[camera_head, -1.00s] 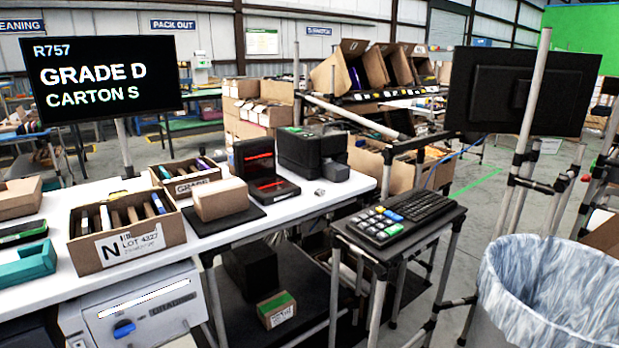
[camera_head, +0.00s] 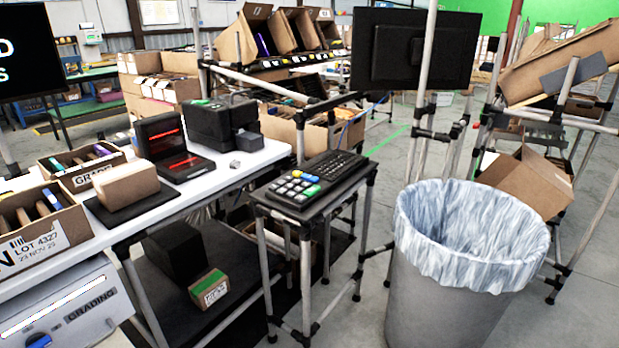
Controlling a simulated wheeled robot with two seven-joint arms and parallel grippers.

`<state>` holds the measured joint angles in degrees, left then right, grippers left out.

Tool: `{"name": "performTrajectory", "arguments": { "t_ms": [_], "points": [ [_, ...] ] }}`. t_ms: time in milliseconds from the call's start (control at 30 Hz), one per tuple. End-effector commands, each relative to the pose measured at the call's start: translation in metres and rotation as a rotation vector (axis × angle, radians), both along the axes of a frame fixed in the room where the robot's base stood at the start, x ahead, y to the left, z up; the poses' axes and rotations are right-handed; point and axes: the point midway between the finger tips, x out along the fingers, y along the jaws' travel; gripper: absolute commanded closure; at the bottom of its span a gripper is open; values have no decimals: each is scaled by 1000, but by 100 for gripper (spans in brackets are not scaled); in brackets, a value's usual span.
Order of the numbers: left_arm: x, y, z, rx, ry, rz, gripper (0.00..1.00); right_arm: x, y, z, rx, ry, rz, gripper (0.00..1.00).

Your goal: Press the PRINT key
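A black keyboard (camera_head: 337,167) with a keypad of white, blue, green and yellow keys (camera_head: 298,187) lies on a small dark stand in the middle of the head view. The key labels are too small to read, so I cannot tell which one is PRINT. Neither of my grippers shows in the view.
The white bench (camera_head: 175,200) on the left holds a label printer (camera_head: 222,122), a black scanner with red lines (camera_head: 172,148), a brown carton (camera_head: 126,184) and open boxes. A lined bin (camera_head: 462,270) stands right of the keyboard stand (camera_head: 318,203). A monitor (camera_head: 412,50) stands behind.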

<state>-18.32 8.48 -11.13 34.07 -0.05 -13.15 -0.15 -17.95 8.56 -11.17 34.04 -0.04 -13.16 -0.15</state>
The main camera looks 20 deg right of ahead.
Motion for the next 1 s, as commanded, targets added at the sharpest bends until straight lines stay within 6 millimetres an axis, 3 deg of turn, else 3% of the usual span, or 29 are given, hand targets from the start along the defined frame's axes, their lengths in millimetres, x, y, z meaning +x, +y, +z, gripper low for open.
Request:
{"name": "performTrajectory", "arguments": {
  "t_ms": [33, 233, 1000],
  "points": [
    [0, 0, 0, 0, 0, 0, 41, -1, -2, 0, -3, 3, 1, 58],
    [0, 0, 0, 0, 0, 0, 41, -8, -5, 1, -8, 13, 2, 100],
    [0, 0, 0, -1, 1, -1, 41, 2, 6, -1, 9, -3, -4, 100]
  ]
}}
